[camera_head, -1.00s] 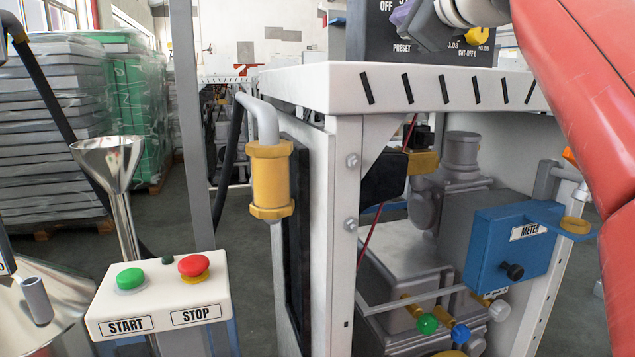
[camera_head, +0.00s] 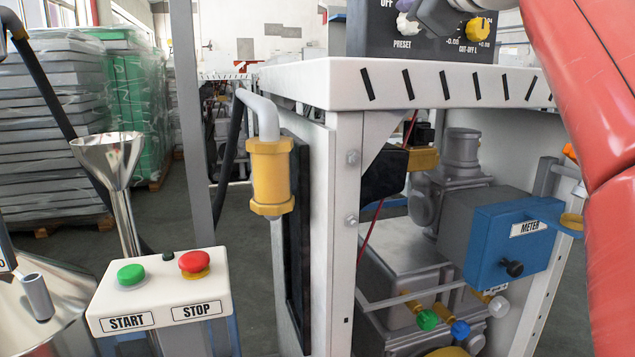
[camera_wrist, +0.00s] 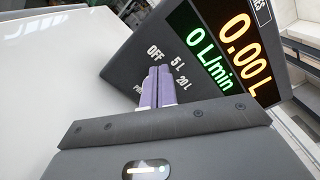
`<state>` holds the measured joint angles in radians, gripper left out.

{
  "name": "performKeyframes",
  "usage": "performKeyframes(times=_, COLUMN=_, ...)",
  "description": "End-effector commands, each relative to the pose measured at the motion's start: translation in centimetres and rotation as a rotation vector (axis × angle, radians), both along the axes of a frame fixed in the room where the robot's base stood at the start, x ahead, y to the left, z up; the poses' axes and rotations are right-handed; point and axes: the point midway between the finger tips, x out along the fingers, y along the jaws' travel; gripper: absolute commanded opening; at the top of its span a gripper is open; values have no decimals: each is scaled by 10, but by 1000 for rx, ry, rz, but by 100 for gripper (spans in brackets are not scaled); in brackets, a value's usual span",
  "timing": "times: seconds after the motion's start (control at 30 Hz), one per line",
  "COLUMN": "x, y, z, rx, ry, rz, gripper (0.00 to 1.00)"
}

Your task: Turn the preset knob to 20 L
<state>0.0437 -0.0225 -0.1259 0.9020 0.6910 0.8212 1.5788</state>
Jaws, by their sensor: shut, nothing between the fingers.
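The white preset knob (camera_head: 407,24) is on the dark panel (camera_head: 375,42) at the top of the head view, above the label PRESET. Where it points cannot be told. My gripper (camera_head: 404,6) is just above the knob, at the top edge of that view; contact cannot be told. In the wrist view my gripper (camera_wrist: 159,80) has its purple fingers shut together with nothing between them. They hide the knob there. The panel (camera_wrist: 130,65) shows the marks OFF, 5 L (camera_wrist: 177,64) and 20 L (camera_wrist: 187,83) around the fingertips.
A yellow cut-off knob (camera_head: 478,28) is right of the preset knob. The display (camera_wrist: 235,45) reads 0.00 L and 0 L/min. The panel stands on a white top (camera_head: 340,88). A START/STOP box (camera_head: 160,290) and a funnel (camera_head: 108,160) are at left.

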Motion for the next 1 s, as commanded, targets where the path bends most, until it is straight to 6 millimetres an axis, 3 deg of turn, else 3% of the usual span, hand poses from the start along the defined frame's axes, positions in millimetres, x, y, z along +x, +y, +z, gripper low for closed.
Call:
performKeyframes(times=0.47, x=-1, y=2, z=5, rx=-2, ry=2, rz=-7, gripper=0)
performKeyframes(times=1.0, x=-56, y=-14, z=6, rx=0, ry=1, rz=-3, gripper=0)
